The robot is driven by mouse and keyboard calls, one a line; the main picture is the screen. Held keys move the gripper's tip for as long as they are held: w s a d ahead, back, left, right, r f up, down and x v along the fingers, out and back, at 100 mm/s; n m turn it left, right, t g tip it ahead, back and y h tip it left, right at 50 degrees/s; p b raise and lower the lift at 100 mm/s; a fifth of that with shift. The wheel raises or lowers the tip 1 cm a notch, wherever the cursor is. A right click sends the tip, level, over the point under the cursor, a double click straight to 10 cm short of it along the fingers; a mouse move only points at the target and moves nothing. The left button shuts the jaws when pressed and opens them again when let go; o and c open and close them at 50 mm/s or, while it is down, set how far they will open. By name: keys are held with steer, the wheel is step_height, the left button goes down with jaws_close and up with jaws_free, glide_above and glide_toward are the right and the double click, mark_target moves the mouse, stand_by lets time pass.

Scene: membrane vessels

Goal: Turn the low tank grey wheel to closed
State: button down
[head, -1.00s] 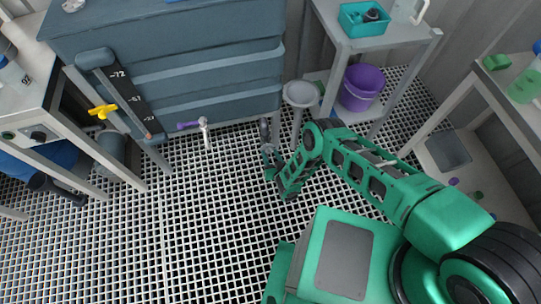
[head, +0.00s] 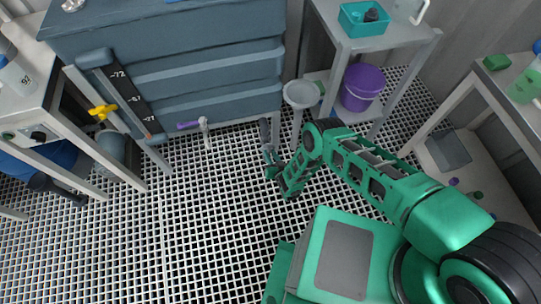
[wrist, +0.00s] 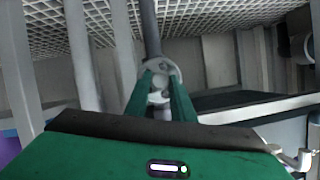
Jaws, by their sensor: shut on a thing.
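The grey wheel (wrist: 163,70) is a small pale disc with a hub, on a dark grey pipe in the wrist view. My gripper (wrist: 160,88) has its two green fingers on either side of the wheel's near part, shut on it. In the head view my gripper (head: 270,160) is low beside the tank's right corner, at the end of the short dark pipe (head: 265,131). The wheel is hard to make out there. The blue-grey tank (head: 205,70) stands behind, with a level gauge (head: 125,92) on its left. I cannot read the wheel's setting.
A yellow handle (head: 103,112) and a purple-handled white valve (head: 189,125) are to the left. A grey funnel-like stand (head: 301,94) and a table leg are close on the right. A purple bucket (head: 361,88) sits on the lower shelf. The grated floor (head: 190,220) is clear at front left.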

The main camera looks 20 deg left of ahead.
steer(key=m+y, duration=0.2)
steer(key=m, duration=0.1)
steer(key=m+g+y, duration=0.1)
steer(key=shift+w+d+f, duration=0.2)
steer(key=shift+d, duration=0.15)
steer(key=shift+m, duration=0.3)
stand_by(0.4)
steer(key=c, duration=1.7)
jaws_free()
steer(key=shift+o, duration=0.9)
steer(key=v, duration=1)
steer(key=shift+s+d, duration=0.25)
steer(key=shift+s, duration=0.05)
